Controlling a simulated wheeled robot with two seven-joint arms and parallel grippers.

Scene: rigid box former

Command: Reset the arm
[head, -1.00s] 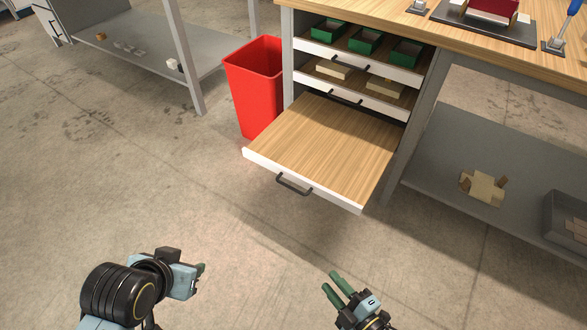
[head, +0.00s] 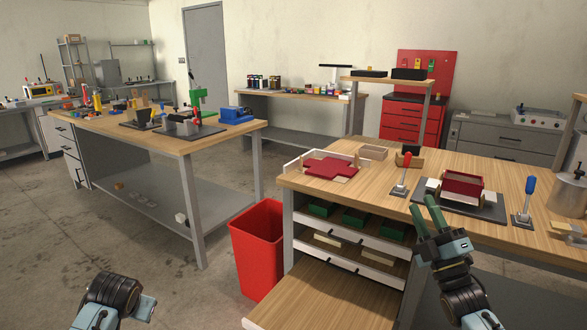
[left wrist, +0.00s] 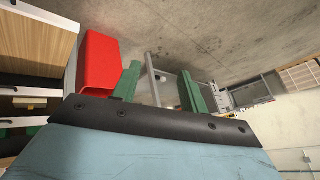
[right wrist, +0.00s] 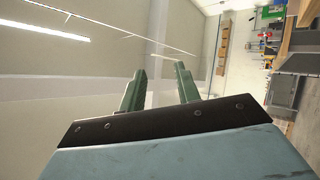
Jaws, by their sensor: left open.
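My right gripper (head: 424,204) is raised in front of the workbench's front edge, fingers pointing up. Its two green fingers stand apart with nothing between them, as the right wrist view (right wrist: 160,70) also shows. My left arm is low at the bottom left of the head view, over the floor, and its fingers cannot be made out there. In the left wrist view my left gripper (left wrist: 158,72) is open and empty. The workbench (head: 330,200) carries a dark red box on a dark fixture (head: 461,186) and a flat red cross-shaped blank (head: 330,168).
A red bin (head: 257,250) stands left of the bench. The bottom drawer (head: 330,295) is pulled out, under shallower drawers with green trays. A red-handled lever (head: 404,175) and a blue-handled lever (head: 526,200) flank the fixture.

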